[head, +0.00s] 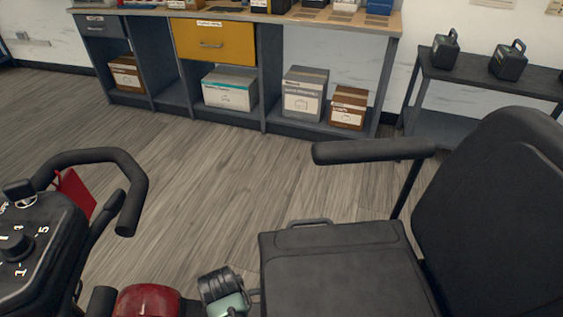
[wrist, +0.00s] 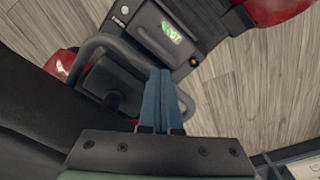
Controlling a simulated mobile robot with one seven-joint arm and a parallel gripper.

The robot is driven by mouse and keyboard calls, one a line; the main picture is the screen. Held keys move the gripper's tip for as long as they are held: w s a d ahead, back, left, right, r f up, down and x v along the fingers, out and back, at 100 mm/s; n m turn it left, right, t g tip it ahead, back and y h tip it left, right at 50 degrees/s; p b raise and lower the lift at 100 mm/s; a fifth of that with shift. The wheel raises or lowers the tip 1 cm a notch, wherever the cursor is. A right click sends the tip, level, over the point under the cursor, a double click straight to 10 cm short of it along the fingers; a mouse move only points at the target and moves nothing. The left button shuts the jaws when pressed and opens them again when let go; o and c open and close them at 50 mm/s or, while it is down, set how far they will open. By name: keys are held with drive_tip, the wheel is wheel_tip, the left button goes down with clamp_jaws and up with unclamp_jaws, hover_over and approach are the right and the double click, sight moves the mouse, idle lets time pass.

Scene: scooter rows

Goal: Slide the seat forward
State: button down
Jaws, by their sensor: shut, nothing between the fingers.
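The scooter's black seat (head: 345,270) faces left in the head view, with a tall backrest (head: 495,210) and a raised armrest (head: 375,151). A thin grey bar (head: 310,222) shows at the seat's far edge. In the wrist view, my gripper (wrist: 161,74) has its blue fingers shut together and empty. A grey loop-shaped bar (wrist: 97,41) lies beside and behind the fingertips; I cannot tell whether they touch it. Dark seat padding (wrist: 30,125) fills the left of that view. In the head view my wrist shows low beside the seat's front, and my fingertips are not clearly visible.
The tiller (head: 40,250) with its dial and curved handlebar (head: 125,170) stands at left. Red bodywork (head: 148,300) lies between tiller and seat. A labelled dark box (wrist: 160,32) shows in the wrist view. A workbench (head: 220,118) and side shelf (head: 480,80) stand beyond clear floor.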

wheel_tip(320, 180, up, 14)
drive_tip(key=p, duration=1.4)
drive_tip(key=shift+w+r, duration=0.15)
drive_tip(key=shift+w, duration=0.05)
